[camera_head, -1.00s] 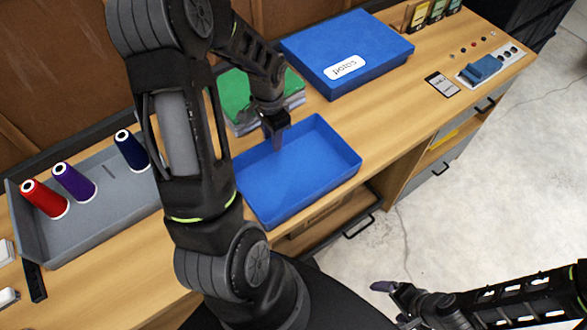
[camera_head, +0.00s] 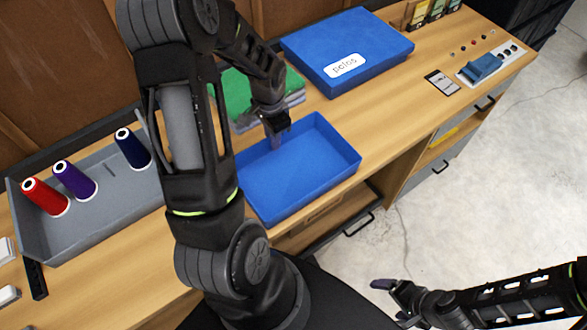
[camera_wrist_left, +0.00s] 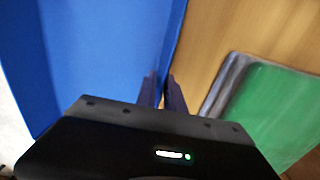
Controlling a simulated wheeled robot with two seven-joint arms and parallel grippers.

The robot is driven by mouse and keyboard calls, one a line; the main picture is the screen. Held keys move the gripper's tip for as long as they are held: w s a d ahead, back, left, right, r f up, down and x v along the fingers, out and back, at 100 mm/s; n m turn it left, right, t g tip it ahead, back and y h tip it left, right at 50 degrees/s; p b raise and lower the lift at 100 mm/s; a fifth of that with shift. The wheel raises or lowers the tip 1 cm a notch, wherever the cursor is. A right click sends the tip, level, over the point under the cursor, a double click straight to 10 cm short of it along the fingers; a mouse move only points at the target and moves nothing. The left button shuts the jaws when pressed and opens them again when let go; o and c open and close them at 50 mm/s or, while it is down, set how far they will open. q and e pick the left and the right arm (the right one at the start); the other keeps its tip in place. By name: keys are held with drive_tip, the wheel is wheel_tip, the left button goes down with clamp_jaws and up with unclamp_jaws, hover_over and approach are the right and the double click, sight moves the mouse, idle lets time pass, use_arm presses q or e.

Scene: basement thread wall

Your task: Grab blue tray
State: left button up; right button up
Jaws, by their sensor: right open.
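The open blue tray (camera_head: 300,180) sits on the wooden bench in the head view. Its wall and floor also fill the left of the left wrist view (camera_wrist_left: 85,50). My left gripper (camera_head: 277,137) is at the tray's far wall, pointing down. In the left wrist view its two fingers (camera_wrist_left: 162,92) are close together on either side of the tray's wall line. I cannot tell whether they press on it. My right gripper (camera_head: 398,300) is open and empty over the floor, away from the bench.
A green-topped stack (camera_head: 240,92) lies just behind the tray. A closed blue box (camera_head: 350,45) labelled "polos" stands behind right. A grey tray (camera_head: 95,215) with red, purple and navy thread spools is at left.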

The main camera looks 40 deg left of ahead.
use_arm(q)
clamp_jaws()
idle(0.9)
wheel_tip(320, 180, up, 10)
drive_tip(key=shift+r+b, duration=0.1)
drive_tip(key=shift+b, duration=0.65)
drive_tip(key=shift+w, duration=0.1)
idle(0.4)
